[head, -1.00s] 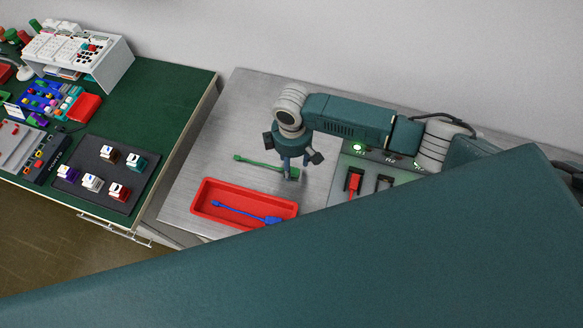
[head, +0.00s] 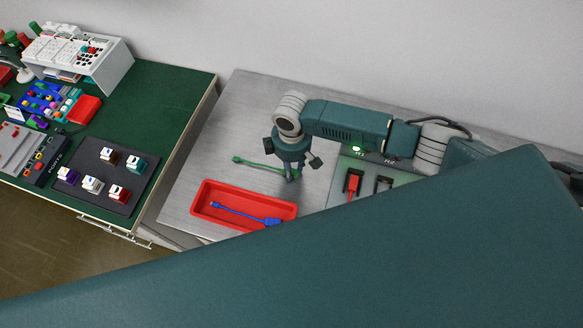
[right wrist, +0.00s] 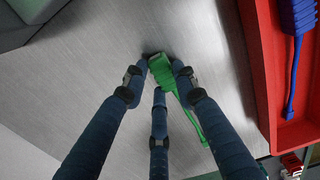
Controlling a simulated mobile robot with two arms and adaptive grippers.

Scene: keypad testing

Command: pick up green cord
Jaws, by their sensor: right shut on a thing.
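The green cord (head: 255,164) lies on the grey metal table (head: 215,140), behind the red tray (head: 205,208) in the head view. My right gripper (head: 290,176) is over the cord's right end, pointing down. In the right wrist view, the three blue fingers of my right gripper (right wrist: 160,80) are closed around the green cord's thick connector end (right wrist: 162,68). The thin part of the cord (right wrist: 190,115) runs off past a finger. In the head view the gripper partly hides that connector end. My left gripper is not in view.
The red tray holds a blue cord (head: 240,214) just in front of the gripper. A panel with a lit green light (head: 357,149) and a red plug (head: 353,184) stands to the right. A green-topped bench (head: 150,110) is at left. My teal arm link hides the foreground.

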